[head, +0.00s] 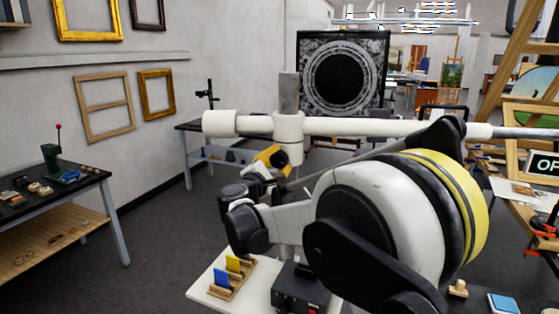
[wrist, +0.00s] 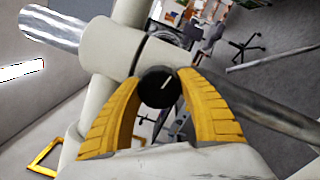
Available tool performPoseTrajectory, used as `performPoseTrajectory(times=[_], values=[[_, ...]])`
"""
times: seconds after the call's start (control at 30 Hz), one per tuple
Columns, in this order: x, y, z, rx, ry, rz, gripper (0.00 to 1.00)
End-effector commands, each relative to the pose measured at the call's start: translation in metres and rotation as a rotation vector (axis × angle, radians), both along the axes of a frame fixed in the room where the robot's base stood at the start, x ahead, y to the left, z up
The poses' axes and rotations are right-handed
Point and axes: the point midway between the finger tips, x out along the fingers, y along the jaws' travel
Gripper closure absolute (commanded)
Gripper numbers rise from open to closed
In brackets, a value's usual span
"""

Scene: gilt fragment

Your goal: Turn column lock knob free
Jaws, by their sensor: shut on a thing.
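In the head view my gripper (head: 270,158) shows yellow against the white column fitting (head: 289,138). A grey metal post (head: 289,92) rises above that fitting. The knob cannot be made out in the head view.
A long white horizontal tube (head: 360,127) crosses above my arm. A white table (head: 205,285) below carries a black box (head: 300,288) and a wooden rack (head: 230,280) with blue and yellow pieces. A dark bench (head: 60,205) stands left, with open floor between.

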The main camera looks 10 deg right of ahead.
Motion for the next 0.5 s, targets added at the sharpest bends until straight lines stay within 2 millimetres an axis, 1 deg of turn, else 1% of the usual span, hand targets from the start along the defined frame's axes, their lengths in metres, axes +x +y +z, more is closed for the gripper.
performPoseTrajectory(times=[0.13,0.17,0.2,0.23,0.5], values=[[-0.0001,-0.0001,0.0001,0.001,-0.001,0.0,0.87],[0.0,0.0,0.0001,0.001,-0.001,0.0,0.54],[0.0,0.0,0.0001,0.001,-0.001,0.0,0.41],[0.0,0.0,0.0001,0.001,-0.001,0.0,0.32],[-0.0001,0.0001,0.0001,0.001,-0.001,0.0,0.32]])
